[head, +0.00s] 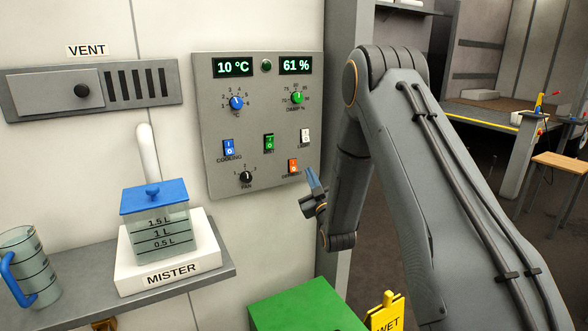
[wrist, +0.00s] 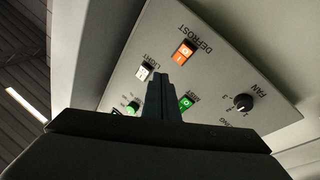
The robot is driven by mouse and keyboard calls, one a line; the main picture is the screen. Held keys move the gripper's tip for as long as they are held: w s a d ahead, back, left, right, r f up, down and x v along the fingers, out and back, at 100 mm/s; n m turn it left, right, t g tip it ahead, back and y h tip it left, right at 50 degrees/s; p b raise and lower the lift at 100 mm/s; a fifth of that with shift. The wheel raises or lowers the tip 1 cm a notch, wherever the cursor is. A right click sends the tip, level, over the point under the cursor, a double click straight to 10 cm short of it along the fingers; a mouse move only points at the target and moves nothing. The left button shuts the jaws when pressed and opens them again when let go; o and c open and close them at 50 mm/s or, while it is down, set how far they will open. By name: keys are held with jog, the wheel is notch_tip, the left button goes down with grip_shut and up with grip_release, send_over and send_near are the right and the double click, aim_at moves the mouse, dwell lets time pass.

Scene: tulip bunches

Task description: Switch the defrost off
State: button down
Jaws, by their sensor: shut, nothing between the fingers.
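The orange defrost rocker switch (head: 293,166) is at the lower right of the grey control panel (head: 215,120). Which side of the rocker is pressed in I cannot tell. My gripper (head: 311,176) is in front of the panel, just right of the defrost switch in the head view. In the wrist view its fingertips (wrist: 162,78) are shut together and empty, below and left of the orange switch. Contact with the panel is not visible.
Near the defrost switch are the white light switch (head: 305,135), the green mist switch (head: 268,142) and the fan knob (head: 246,177). A blue cooling switch (head: 228,148) is further left. A green box (head: 305,305) stands below; the mister (head: 155,235) is on a shelf at left.

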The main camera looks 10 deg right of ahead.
jog(key=shift+s+r+n+t+y, duration=0.3)
jog(key=shift+r+t, duration=0.2)
jog(key=shift+t, duration=0.3)
jog(key=b, duration=0.5)
send_near(295, 164)
notch_tip(295, 164, up, 3)
jog(key=w, duration=0.2)
jog(key=shift+w+f, duration=0.3)
jog(key=shift+w, duration=0.55)
jog(key=shift+a+b, duration=0.1)
jog(key=shift+b, duration=0.2)
dwell(0.4)
jog(key=shift+w+a+f+b, duration=0.1)
jog(key=shift+w+b, duration=0.25)
jog(key=shift+w, duration=0.05)
jog(key=shift+w+a+f+b, duration=0.1)
jog(key=shift+w+f+b, duration=0.05)
jog(key=shift+w+b, duration=0.15)
dwell(0.6)
dwell(0.4)
jog(key=shift+s+d+r+p, duration=0.15)
jog(key=shift+s+p, duration=0.1)
jog(key=shift+s, duration=0.1)
jog(key=shift+s+d+r+p, duration=0.1)
jog(key=shift+s+r+p, duration=0.1)
jog(key=shift+s, duration=0.15)
